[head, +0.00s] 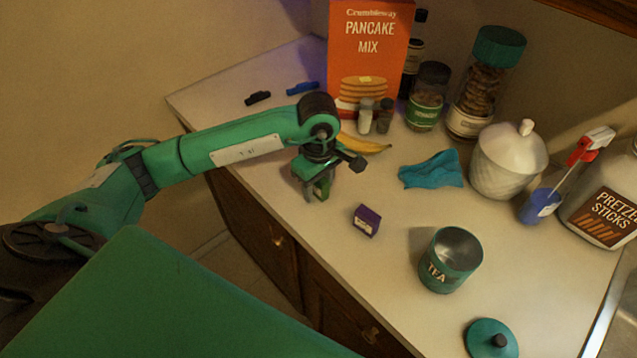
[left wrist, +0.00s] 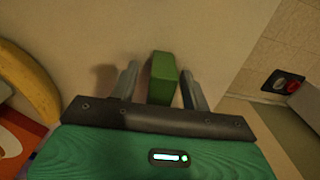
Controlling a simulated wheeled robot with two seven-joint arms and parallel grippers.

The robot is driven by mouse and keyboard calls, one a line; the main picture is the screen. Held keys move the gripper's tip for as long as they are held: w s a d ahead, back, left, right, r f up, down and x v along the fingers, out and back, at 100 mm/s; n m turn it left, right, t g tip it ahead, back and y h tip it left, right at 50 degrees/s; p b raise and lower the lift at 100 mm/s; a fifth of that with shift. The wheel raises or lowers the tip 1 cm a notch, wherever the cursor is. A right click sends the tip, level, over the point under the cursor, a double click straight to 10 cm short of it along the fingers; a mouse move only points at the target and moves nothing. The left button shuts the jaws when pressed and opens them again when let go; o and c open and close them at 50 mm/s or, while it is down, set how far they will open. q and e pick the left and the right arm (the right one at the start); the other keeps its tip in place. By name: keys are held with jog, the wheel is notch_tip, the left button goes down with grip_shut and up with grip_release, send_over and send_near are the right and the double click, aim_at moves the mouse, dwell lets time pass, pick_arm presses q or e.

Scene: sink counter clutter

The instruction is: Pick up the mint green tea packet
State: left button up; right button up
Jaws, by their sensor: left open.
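The mint green tea packet (left wrist: 163,78) is a small green block on the pale counter in the left wrist view. It stands between the two grey fingers of my left gripper (left wrist: 160,87), with a gap visible on the right side and a narrower one on the left. The gripper is open. In the head view my left gripper (head: 318,189) points down at the counter's left part, and its fingers mostly hide the packet. My right gripper is out of view.
A purple packet (head: 366,220) lies right of the gripper. A banana (head: 365,144) and pancake mix box (head: 367,50) are behind it. The open tea tin (head: 450,262) and its lid (head: 490,338) are at front right. A blue cloth (head: 432,170) lies beyond.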

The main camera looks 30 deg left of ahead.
pick_arm(q)
jog(key=shift+c, duration=0.5)
grip_shut()
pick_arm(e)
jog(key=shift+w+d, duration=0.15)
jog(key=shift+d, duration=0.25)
pick_arm(q)
jog(key=shift+r, duration=0.15)
